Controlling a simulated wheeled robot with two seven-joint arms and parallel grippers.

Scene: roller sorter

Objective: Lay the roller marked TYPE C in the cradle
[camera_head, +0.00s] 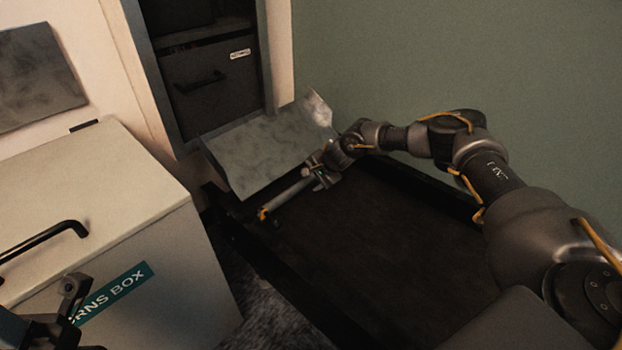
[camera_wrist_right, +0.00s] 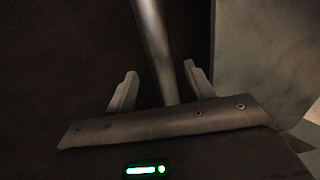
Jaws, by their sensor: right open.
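A grey metal roller (camera_head: 290,194) with an orange end lies near the far left end of a dark bed, in front of a grey sloped sheet. I cannot read a type mark on it. My right gripper (camera_head: 322,178) is at the roller's far part. In the right wrist view, the roller (camera_wrist_right: 152,35) runs between the two spread fingers of the right gripper (camera_wrist_right: 160,75), with gaps on both sides. My left gripper (camera_head: 72,290) shows only in part at the bottom left; its jaws are unclear. I cannot make out a cradle.
The grey sloped sheet (camera_head: 255,150) stands behind the roller. The dark bed (camera_head: 370,250) is bare under my right arm. A white box (camera_head: 110,215) with a teal label, partly reading "RNS BOX", stands at left. A dark cabinet (camera_head: 210,85) is behind, a green wall (camera_head: 450,60) at right.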

